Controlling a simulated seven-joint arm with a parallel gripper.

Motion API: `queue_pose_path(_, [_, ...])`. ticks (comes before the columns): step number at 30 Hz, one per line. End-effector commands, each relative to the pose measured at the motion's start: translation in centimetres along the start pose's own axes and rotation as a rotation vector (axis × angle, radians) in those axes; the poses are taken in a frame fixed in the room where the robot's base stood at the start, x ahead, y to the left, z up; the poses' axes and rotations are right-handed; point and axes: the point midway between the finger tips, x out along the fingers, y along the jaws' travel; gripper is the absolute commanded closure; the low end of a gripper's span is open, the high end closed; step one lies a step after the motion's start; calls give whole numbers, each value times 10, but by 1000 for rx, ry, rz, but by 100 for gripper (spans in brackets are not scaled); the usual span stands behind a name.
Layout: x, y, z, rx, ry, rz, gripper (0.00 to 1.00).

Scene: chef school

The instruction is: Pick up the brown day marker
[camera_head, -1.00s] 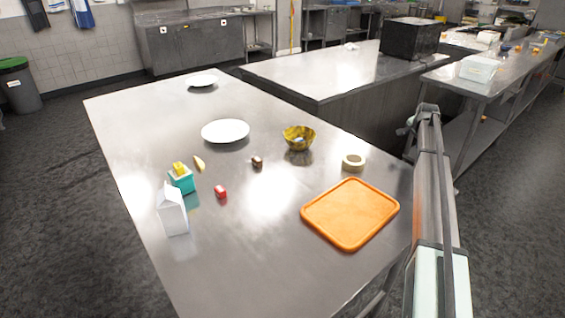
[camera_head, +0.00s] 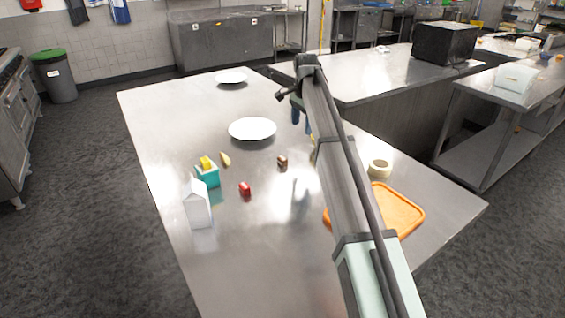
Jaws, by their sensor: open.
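A small brown block with a pale mark (camera_head: 282,161), which looks like the brown day marker, lies on the steel table (camera_head: 255,250). It is just below and right of a white plate in the picture. My gripper (camera_head: 302,124) hangs above the table, up and right of the brown block in the picture and apart from it. Its dark blue fingers point down, are open, and hold nothing that I can see. My arm covers the area right of the block, including most of the yellow bowl.
A tape roll (camera_head: 380,168) and orange tray (camera_head: 404,212) are right of my arm.

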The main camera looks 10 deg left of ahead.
Motion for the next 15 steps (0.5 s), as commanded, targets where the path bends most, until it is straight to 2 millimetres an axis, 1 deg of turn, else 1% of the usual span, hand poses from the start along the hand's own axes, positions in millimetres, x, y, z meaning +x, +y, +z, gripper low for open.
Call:
queue_pose_path(1, [-6,-3,23,-13,-9,17,32])
queue_pose_path(3, [-13,-4,45,-23,-20,38,32])
queue_pose_path(6, [-20,-6,66,-31,-29,60,32])
queue_pose_path(9, [-22,-6,77,-36,-34,71,32])
queue_pose_path(11, [-21,-6,80,-37,-36,75,32])
queue_pose_path(15, [-10,-4,80,-36,-36,75,32])
